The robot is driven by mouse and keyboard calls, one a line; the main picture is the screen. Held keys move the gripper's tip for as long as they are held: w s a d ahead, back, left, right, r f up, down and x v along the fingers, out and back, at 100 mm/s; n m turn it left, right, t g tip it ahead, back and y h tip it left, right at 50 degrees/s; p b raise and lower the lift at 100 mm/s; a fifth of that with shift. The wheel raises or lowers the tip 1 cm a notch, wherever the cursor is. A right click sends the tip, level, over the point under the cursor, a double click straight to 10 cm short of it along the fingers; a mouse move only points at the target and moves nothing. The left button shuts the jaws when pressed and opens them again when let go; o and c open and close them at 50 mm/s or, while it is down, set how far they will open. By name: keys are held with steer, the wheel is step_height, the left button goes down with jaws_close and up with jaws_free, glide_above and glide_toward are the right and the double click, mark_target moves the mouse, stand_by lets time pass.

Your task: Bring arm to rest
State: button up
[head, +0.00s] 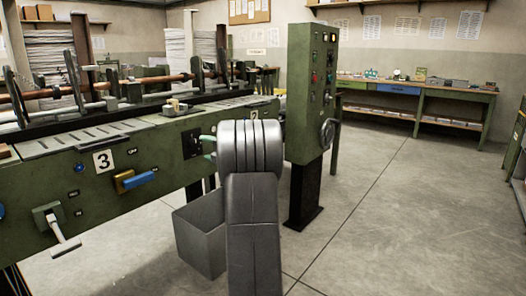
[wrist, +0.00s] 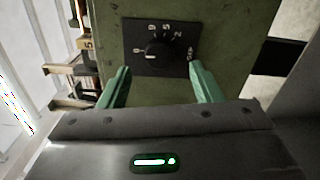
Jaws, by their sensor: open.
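My gripper shows in the wrist view (wrist: 160,82) as two green fingers, spread apart with nothing between them. Beyond the fingers is a black dial plate (wrist: 160,46) with a round knob and white numbers, on a green machine face. The knob sits between the fingertips in the picture; I cannot tell the exact distance. In the head view my grey arm rises in the lower middle, and the green fingertips (head: 208,145) show just left of it, close to the black dial plate (head: 192,143). The arm hides part of the machine front.
The long green machine (head: 70,190) carries a blue-handled switch (head: 138,180) and a white lever (head: 64,232). A grey bin (head: 198,232) stands below, left of my arm. A green control cabinet (head: 306,90) stands behind. Floor (head: 400,215) to the right is clear, up to a workbench (head: 440,95).

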mark_target(196, 146)
steer(key=p+v, duration=0.2)
steer(key=v, duration=0.7)
steer(key=shift+m, duration=0.3)
steer(key=b+x, duration=0.1)
steer(key=x, duration=0.6)
steer(key=b+x, duration=0.1)
steer(key=x, duration=0.6)
steer(key=shift+w+a+r, duration=0.1)
steer(key=shift+r, duration=0.1)
steer(key=shift+r+m+p, duration=0.1)
steer(key=shift+m+p, duration=0.6)
steer(key=shift+m, duration=0.3)
steer(key=m+p, duration=0.3)
steer(key=m, duration=0.1)
steer(key=m+p, duration=0.3)
steer(key=m, duration=0.1)
steer(key=m+p, duration=0.3)
steer(key=shift+m, duration=0.4)
steer(key=m+p, duration=0.3)
steer(key=shift+f+m+p, duration=0.4)
steer(key=shift+m+p, duration=0.4)
steer(key=shift+m, duration=0.3)
